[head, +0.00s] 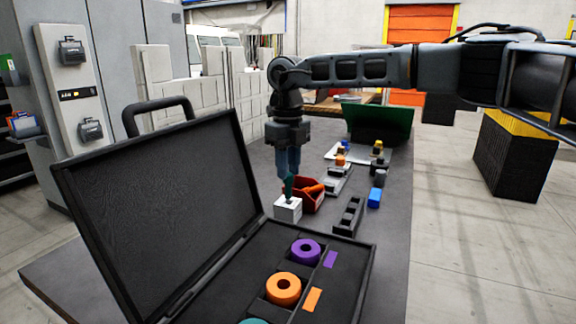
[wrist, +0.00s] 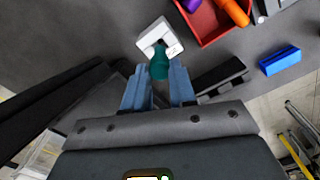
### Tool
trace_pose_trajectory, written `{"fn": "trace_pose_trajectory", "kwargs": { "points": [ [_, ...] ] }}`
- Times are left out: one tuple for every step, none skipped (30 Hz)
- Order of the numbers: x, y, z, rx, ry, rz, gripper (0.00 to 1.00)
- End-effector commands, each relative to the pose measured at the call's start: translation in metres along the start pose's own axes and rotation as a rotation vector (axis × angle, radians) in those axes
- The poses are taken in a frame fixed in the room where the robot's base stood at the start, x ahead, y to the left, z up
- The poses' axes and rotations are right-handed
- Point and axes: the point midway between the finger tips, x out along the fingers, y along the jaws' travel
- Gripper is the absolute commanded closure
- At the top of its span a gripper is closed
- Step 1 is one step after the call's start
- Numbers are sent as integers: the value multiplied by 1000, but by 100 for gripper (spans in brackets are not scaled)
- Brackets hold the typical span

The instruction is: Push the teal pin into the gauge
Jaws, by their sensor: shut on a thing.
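The teal pin (head: 289,187) is held upright between the blue fingers of my gripper (head: 288,177), which points straight down. The gauge, a small white block (head: 288,209), stands on the dark table directly below the pin. In the wrist view the teal pin (wrist: 159,66) sticks out beyond the fingertips of my gripper (wrist: 159,84). Its far end overlaps the near side of the white gauge (wrist: 154,34). I cannot tell how deep the pin's lower end sits in the gauge, or whether it only meets its top.
A red bin (head: 313,200) with orange and purple pieces stands just right of the gauge. A black slotted holder (head: 348,217) and a blue block (head: 375,198) lie further right. An open black case (head: 345,262) with purple and orange rings fills the front.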

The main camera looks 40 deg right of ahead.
Motion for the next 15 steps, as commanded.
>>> {"fn": "trace_pose_trajectory", "kwargs": {
  "points": [
    [0, 0, 0, 0, 0, 0, 100],
    [0, 0, 0, 0, 0, 0, 100],
    [0, 0, 0, 0, 0, 0, 100],
    [0, 0, 0, 0, 0, 0, 100],
    [0, 0, 0, 0, 0, 0, 100],
    [0, 0, 0, 0, 0, 0, 100],
    [1, 0, 0, 0, 0, 0, 100],
    [1, 0, 0, 0, 0, 0, 100],
    [1, 0, 0, 0, 0, 0, 100],
    [2, 0, 0, 0, 0, 0, 100],
    [2, 0, 0, 0, 0, 0, 100],
    [3, 0, 0, 0, 0, 0, 100],
    [4, 0, 0, 0, 0, 0, 100],
    [4, 0, 0, 0, 0, 0, 100],
    [5, 0, 0, 0, 0, 0, 100]
  ]
}}
